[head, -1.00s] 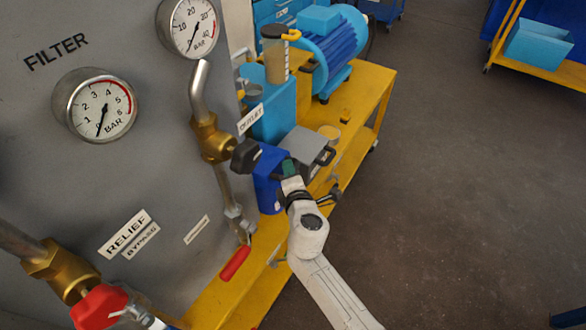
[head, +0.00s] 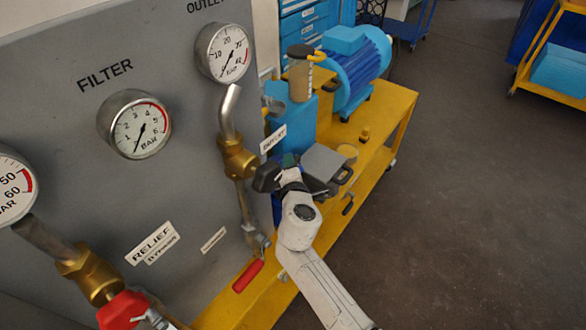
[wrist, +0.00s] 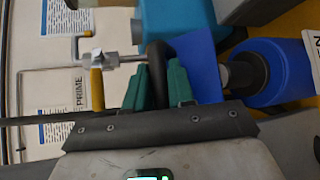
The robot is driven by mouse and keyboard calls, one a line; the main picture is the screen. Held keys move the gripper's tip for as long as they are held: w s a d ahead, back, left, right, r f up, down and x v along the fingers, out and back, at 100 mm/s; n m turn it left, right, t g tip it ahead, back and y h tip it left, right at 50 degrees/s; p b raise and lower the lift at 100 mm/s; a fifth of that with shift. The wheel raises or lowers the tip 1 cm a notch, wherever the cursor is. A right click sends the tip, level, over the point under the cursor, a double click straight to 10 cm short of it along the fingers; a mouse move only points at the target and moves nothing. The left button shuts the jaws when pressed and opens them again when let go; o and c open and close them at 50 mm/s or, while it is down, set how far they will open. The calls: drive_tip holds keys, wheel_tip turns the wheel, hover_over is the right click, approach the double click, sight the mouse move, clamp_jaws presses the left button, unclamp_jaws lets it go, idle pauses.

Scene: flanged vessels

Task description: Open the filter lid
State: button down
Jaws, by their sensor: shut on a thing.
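The handle seems joined to a blue part (wrist: 200,65) just right of the fingers; the join is partly hidden. I cannot tell for certain which part is the filter lid. A grey box-like cover (head: 325,162) with a dark handle is right of my gripper in the head view.
The grey panel with gauges (head: 134,124) and the brass valve (head: 237,158) stand close on the left. A red lever (head: 248,276) sticks out below. Open floor lies right.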

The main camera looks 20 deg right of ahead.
drive_tip(key=shift+r, duration=0.1)
drive_tip(key=c, duration=1.1)
unclamp_jaws()
drive_tip(key=v, duration=1)
drive_tip(key=shift+s+r, duration=0.1)
drive_tip(key=shift+s, duration=0.25)
